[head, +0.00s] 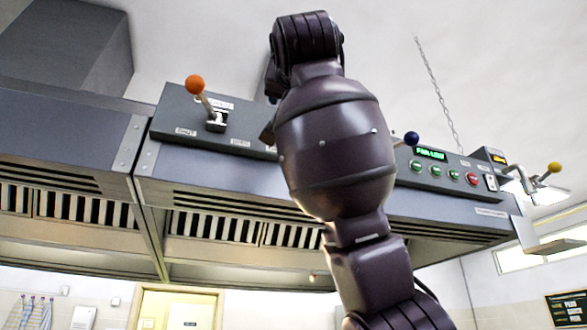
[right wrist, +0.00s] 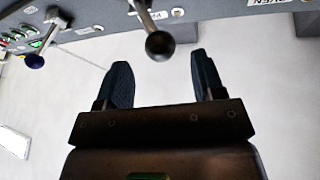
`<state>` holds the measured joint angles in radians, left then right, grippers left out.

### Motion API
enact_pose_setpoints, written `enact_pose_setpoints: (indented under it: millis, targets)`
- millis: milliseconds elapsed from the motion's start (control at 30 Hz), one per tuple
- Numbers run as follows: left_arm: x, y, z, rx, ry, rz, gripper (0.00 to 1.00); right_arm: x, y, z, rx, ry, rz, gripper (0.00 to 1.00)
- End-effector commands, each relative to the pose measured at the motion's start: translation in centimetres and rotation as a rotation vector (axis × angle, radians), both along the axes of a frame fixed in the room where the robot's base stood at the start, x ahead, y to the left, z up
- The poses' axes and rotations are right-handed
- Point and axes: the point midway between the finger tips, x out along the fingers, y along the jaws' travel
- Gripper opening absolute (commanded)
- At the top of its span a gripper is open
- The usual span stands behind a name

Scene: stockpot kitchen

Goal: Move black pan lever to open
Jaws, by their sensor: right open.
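The black pan lever shows in the right wrist view as a dark ball knob (right wrist: 160,44) on a short metal rod that comes from the grey panel (right wrist: 225,10). My right gripper (right wrist: 163,75) is open, with one finger on each side of the knob's line. The knob appears just beyond the fingertips, in the gap between them, not gripped; whether anything touches is unclear. In the head view my right arm covers the black lever and my right gripper. My left gripper is in neither view.
In the head view, an orange-knob lever (head: 195,85), a blue-knob lever (head: 411,138) and a yellow-knob lever (head: 554,167) stand along the hood panel. Green and red buttons (head: 472,178) and a lit display (head: 431,154) sit at right. A chain (head: 437,90) hangs behind.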

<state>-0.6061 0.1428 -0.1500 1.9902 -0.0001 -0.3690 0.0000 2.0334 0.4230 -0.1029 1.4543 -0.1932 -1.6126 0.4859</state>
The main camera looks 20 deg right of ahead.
Motion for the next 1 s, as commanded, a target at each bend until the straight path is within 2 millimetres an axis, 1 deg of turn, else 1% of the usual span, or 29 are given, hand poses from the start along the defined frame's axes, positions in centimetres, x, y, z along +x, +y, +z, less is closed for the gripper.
enact_pose_setpoints:
  millis: [33, 100, 300, 500, 733, 767, 1000]
  targets:
    - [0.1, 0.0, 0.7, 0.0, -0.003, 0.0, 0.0, 0.8, -0.3, 0.6, 0.0, 0.003, -0.003, 0.62]
    - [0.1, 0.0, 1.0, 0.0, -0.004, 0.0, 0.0, 1.8, -0.5, 1.0, 0.0, 0.003, -0.003, 0.62]
    - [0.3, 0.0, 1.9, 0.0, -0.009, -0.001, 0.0, 3.9, -1.0, 1.8, 0.0, 0.001, -0.001, 0.62]
    - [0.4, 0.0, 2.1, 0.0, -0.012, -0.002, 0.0, 4.7, -1.1, 1.9, -0.001, 0.001, 0.0, 0.62]
    - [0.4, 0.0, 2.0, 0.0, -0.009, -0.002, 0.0, 4.7, -1.1, 1.9, -0.001, 0.001, 0.0, 0.62]
    - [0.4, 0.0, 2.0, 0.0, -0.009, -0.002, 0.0, 4.7, -1.1, 1.9, -0.001, 0.001, 0.0, 0.61]
    - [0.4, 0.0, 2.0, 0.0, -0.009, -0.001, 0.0, 4.7, -1.2, 1.9, -0.001, 0.0, 0.0, 0.24]
